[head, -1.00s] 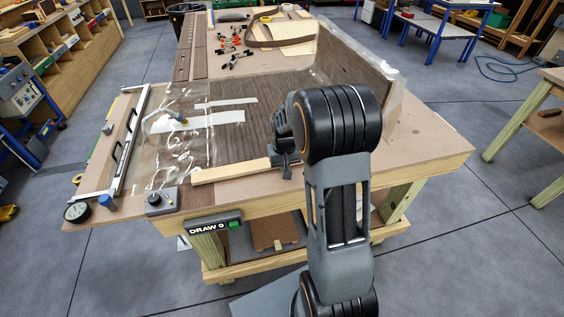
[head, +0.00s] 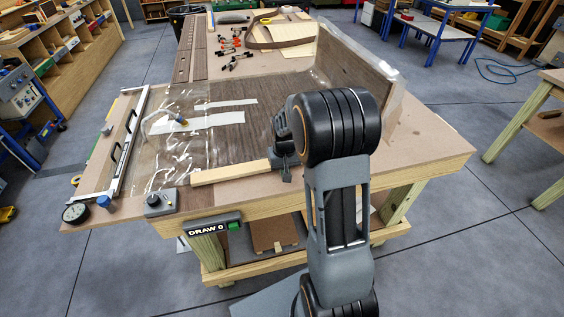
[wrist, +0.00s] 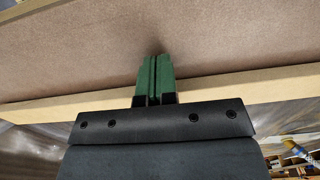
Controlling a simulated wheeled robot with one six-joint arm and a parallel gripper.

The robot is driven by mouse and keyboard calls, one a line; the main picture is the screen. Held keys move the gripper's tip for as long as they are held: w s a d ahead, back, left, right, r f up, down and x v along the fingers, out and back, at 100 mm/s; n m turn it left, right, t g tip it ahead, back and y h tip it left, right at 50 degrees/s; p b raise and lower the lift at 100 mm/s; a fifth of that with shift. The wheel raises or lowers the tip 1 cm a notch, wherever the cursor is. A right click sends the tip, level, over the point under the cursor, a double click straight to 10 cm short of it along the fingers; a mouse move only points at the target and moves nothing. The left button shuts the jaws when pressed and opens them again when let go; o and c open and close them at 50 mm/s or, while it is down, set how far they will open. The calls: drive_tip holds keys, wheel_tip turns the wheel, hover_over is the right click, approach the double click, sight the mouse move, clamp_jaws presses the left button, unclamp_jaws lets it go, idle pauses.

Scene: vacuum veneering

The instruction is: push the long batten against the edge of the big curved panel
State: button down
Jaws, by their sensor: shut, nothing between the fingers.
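The long batten (head: 230,173), a pale wooden strip, lies flat on the table's near side, along the near edge of the big curved panel. The dark brown panel (head: 240,142) lies flat at the left and rises into a wall (head: 350,70) at the right. The batten looks close to the panel's edge; I cannot tell whether they touch along its length. My gripper (head: 286,178) is shut and empty, at the right part of the batten. In the wrist view its green fingers (wrist: 154,66) point down in front of the batten (wrist: 235,87); contact is unclear.
Clear film (head: 180,155) and white strips (head: 205,122) lie on the panel. A grey knob box (head: 160,202) stands left of the batten. Bare tabletop (head: 425,150) is free at the right. Several clamps (head: 232,52) lie at the back.

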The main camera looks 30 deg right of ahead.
drive_tip(key=shift+w+d, duration=0.1)
drive_tip(key=shift+w, duration=0.4)
drive_tip(key=shift+r, duration=0.1)
idle(1.4)
drive_tip(key=shift+s+a+r+p, duration=0.1)
drive_tip(key=shift+s+r+p, duration=0.25)
drive_tip(key=shift+r+p, duration=0.35)
drive_tip(key=shift+s+a+r+p, duration=0.1)
drive_tip(key=shift+s+r+p, duration=0.3)
drive_tip(key=shift+r, duration=0.55)
drive_tip(key=shift+s+r+p, duration=0.25)
drive_tip(key=shift+r+p, duration=0.45)
drive_tip(key=shift+r, duration=0.1)
